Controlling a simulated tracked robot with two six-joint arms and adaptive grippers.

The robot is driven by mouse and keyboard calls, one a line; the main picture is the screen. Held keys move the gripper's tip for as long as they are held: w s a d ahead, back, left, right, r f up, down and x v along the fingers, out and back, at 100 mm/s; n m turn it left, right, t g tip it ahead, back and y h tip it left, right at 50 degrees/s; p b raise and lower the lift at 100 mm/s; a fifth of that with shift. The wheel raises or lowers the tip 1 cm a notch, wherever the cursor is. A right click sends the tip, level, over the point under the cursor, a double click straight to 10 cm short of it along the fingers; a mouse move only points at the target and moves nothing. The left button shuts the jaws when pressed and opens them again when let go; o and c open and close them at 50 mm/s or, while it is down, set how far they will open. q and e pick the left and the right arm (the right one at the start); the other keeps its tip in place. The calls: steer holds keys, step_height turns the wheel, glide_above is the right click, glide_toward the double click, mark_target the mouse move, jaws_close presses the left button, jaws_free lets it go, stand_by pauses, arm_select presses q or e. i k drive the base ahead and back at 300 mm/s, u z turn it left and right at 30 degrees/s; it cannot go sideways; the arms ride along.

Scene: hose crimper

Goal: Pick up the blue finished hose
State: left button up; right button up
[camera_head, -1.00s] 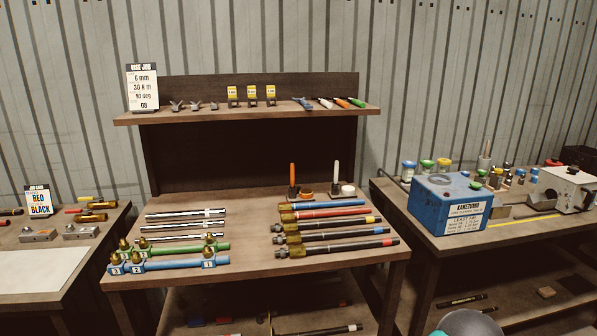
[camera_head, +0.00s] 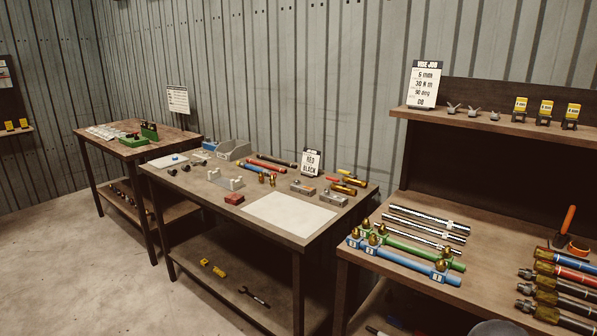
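A short blue hose (camera_head: 254,170) lies toward the back of the middle table, beside a red hose (camera_head: 266,163). Another blue hose (camera_head: 565,259) lies at the top of a row of hoses on the right table, cut off by the right picture edge. A blue bar with brass fittings and number tags (camera_head: 405,266) lies at that table's left front. I cannot tell from this view which blue hose is finished. Neither of my grippers is in view.
The middle table (camera_head: 225,211) also holds a pale mat (camera_head: 290,220), a card reading RED and BLACK (camera_head: 311,162) and metal blocks. A further table (camera_head: 165,142) stands at the left. Open floor (camera_head: 95,270) lies in front of it.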

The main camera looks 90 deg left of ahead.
mark_target(266, 173)
steer(key=u, duration=0.35)
steer(key=i, duration=0.35)
steer(key=u, duration=2.6)
steer(key=i, duration=0.2)
steer(key=u, duration=0.75)
steer(key=k, duration=0.55)
steer(key=u, duration=0.5)
steer(key=i, duration=1.55)
steer(key=z, duration=0.5)
